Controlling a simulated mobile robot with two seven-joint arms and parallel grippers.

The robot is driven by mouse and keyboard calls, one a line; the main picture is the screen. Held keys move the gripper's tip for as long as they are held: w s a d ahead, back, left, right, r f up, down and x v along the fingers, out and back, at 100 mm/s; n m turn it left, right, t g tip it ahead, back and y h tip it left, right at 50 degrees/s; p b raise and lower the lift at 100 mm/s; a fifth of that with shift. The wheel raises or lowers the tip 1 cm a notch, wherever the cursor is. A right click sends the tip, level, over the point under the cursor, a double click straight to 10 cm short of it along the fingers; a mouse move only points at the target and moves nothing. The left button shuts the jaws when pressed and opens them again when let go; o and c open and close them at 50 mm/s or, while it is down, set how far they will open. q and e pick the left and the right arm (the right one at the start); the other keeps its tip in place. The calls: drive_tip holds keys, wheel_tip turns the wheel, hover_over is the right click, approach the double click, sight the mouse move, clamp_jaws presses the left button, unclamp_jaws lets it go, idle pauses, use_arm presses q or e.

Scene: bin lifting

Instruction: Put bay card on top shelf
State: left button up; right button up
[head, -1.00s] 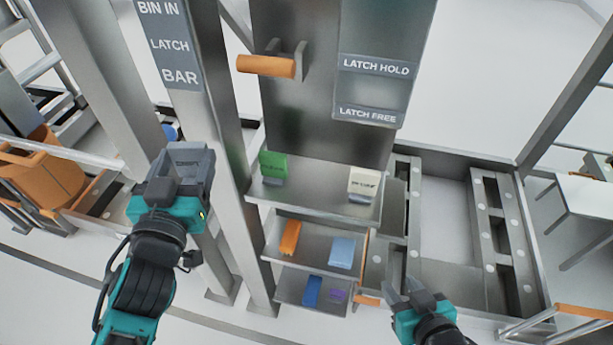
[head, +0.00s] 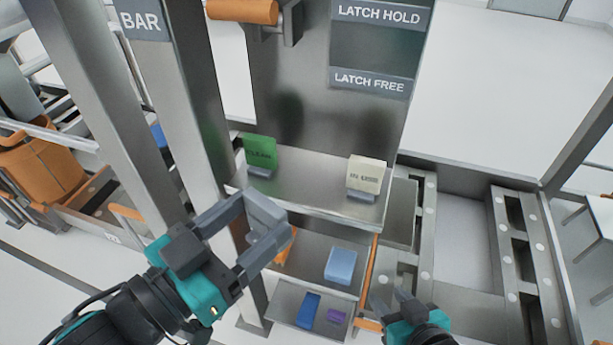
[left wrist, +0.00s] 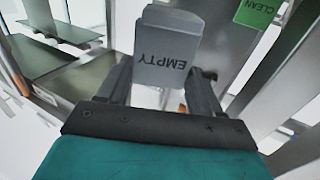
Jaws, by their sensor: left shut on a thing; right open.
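My left gripper (head: 264,224) is shut on a grey card lettered EMPTY (left wrist: 168,52), which stands up between its fingers in the left wrist view. In the head view the card is seen from behind, in front of the shelves' left side. The top shelf (head: 310,192) carries a green CLEAN card (head: 260,152) at its left and a cream card lettered IN and a blurred word (head: 366,173) at its right, with bare shelf between them. My right gripper (head: 392,304) is open and empty, low at the shelves' right.
The middle shelf holds an orange block (head: 284,246), partly hidden by my left gripper, and a light blue block (head: 341,266). A grey post (head: 185,80) stands left of the shelves.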

use_arm(q)
drive_tip(key=w+b, duration=0.1)
drive_tip(key=w+d+b, duration=0.1)
drive_tip(key=w, duration=0.1)
drive_tip(key=w+b, duration=0.1)
drive_tip(key=w, duration=0.1)
drive_tip(key=shift+d+b, duration=0.3)
drive_tip(key=w+d, duration=0.4)
drive_tip(key=w, duration=0.8)
drive_tip(key=f+b, duration=0.1)
drive_tip(key=f, duration=0.1)
drive_tip(key=f+b, duration=0.1)
drive_tip(key=f, duration=0.1)
drive_tip(key=f+b, duration=0.1)
drive_tip(key=f, duration=0.1)
drive_tip(key=shift+w+d+f, duration=0.1)
drive_tip(key=shift+w+f, duration=0.2)
drive_tip(key=shift+w, duration=0.05)
drive_tip(key=shift+w+f+b, duration=0.15)
drive_tip(key=shift+f+b, duration=0.15)
drive_tip(key=shift+b, duration=0.15)
drive_tip(key=shift+r, duration=0.15)
